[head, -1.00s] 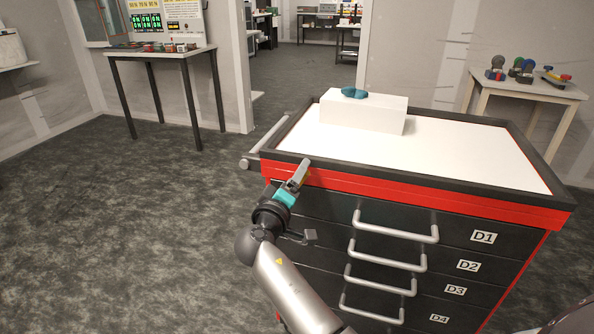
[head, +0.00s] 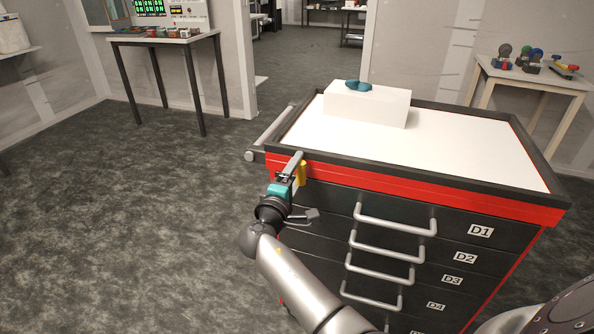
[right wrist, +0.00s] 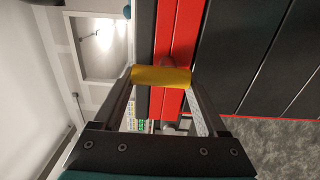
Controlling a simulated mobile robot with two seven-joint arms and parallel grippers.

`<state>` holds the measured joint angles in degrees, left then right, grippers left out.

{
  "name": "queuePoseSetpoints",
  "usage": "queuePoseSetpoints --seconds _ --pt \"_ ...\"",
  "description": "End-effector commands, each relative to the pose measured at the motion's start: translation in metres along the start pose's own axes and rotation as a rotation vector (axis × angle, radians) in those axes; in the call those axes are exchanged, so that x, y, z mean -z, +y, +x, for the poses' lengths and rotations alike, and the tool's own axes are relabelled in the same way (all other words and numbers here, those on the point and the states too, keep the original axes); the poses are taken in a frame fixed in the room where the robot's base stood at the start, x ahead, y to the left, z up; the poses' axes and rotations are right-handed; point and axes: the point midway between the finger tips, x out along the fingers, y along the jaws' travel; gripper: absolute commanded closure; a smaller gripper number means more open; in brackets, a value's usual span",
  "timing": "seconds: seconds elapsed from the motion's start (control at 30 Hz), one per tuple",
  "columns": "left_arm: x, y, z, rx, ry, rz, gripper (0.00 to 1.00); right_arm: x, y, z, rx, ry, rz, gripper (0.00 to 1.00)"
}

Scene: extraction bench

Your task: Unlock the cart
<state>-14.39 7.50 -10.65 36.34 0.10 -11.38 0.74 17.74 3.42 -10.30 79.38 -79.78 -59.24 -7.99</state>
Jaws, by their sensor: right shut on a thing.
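The cart is a black and red drawer cabinet with a white top (head: 450,150). A yellow lock handle (head: 302,173) sits on its red band near the front left corner. My right gripper (head: 298,167) is at that handle. In the right wrist view, the yellow handle (right wrist: 161,77) lies crosswise between the fingertips of my right gripper (right wrist: 160,85), which is shut on it. In the head view the handle looks upright, with part of it hidden by the fingers. My left gripper is not in view.
Drawers with silver handles (head: 395,220) and labels D1, D2, D3 and D4 face me. A push bar (head: 270,135) runs along the left side. Open floor (head: 130,230) lies left.

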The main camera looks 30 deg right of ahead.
Motion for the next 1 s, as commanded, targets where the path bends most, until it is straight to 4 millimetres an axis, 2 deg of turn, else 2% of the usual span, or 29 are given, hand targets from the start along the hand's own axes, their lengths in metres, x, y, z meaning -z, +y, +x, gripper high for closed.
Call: queuePoseSetpoints --seconds 0.33,0.37,0.57,1.0 --pt "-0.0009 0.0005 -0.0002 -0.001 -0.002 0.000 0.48 0.0001 0.0027 0.0012 -0.008 0.001 -0.008 0.80" --pt "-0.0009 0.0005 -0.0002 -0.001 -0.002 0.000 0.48 0.0001 0.0027 0.0012 -0.008 0.001 -0.008 0.24" --pt "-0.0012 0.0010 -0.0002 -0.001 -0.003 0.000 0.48 0.0000 0.0018 0.0008 -0.005 0.000 -0.006 0.01" --pt "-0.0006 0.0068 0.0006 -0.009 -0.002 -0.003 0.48 -0.0017 0.0003 0.0038 -0.002 0.001 -0.005 0.00"
